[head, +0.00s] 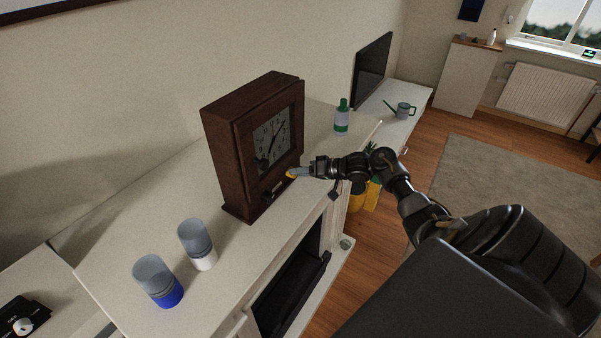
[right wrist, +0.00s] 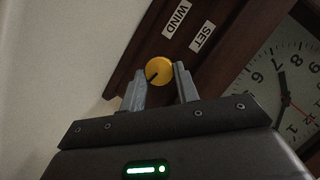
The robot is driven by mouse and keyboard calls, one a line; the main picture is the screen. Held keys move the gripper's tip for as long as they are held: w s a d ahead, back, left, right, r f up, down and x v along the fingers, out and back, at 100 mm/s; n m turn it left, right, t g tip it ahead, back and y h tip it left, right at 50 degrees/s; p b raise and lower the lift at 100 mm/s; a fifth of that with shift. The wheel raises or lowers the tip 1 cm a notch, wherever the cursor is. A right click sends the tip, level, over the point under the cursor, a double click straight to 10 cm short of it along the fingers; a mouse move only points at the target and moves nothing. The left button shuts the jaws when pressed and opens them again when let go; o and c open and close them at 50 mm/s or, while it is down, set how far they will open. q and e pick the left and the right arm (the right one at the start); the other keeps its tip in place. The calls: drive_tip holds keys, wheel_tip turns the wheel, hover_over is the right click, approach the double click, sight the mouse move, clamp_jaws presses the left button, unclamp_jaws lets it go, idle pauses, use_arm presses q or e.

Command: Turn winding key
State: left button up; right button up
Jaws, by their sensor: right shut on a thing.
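A dark brown wooden clock (head: 226,150) with a pale square dial stands on the white mantel. In the right wrist view its dial (right wrist: 285,80) is at the right, and its wooden front carries the labels WIND and SET. A round yellow winding key (right wrist: 159,70) with a dark pointer mark sits on the clock front. My right gripper (right wrist: 163,78) is shut on the yellow key, with one finger on each side of it. In the head view the right gripper (head: 294,174) reaches the clock's lower front from the right. My left gripper is not in view.
Two grey-topped containers, one white-based (head: 198,246) and one blue-based (head: 159,281), stand on the mantel (head: 125,248) left of the clock. A green-capped bottle (head: 341,119) stands behind it to the right. A dark fireplace opening (head: 290,290) is below the mantel.

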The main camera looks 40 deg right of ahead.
drive_tip(key=shift+d+m+y, duration=0.1)
drive_tip(key=shift+m+y, duration=0.2)
drive_tip(key=shift+m, duration=0.2)
idle(0.3)
drive_tip(key=o, duration=0.7)
drive_tip(key=shift+f, duration=0.1)
drive_tip(key=b+v, duration=0.3)
drive_tip(key=v, duration=0.6)
drive_tip(key=shift+d+f, duration=0.1)
drive_tip(key=shift+d, duration=0.05)
drive_tip(key=shift+v, duration=0.8)
